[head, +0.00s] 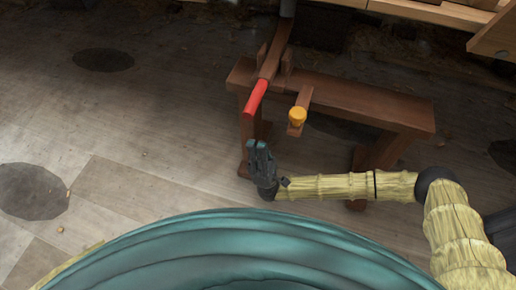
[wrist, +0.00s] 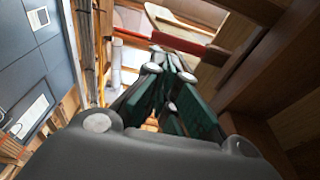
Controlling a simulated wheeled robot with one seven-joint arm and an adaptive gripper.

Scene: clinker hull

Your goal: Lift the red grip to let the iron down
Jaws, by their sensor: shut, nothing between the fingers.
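The red grip (head: 255,97) is the near end of a wooden lever (head: 275,50) that lies across the low wooden bench in the head view. In the wrist view the red grip (wrist: 135,36) runs across the upper middle, beyond the fingertips. My gripper (head: 258,147) is shut and empty, nearer the camera than the red grip and apart from it in the head view. Its dark green fingers (wrist: 170,62) point towards the red grip in the wrist view. I cannot make out the iron with certainty.
The wooden bench (head: 345,97) stands on the floor under the lever. A yellow knob (head: 297,116) on a short wooden arm sits right of the red grip. Wooden planks (head: 440,12) fill the upper right. The floor (head: 130,110) to the left is mostly clear.

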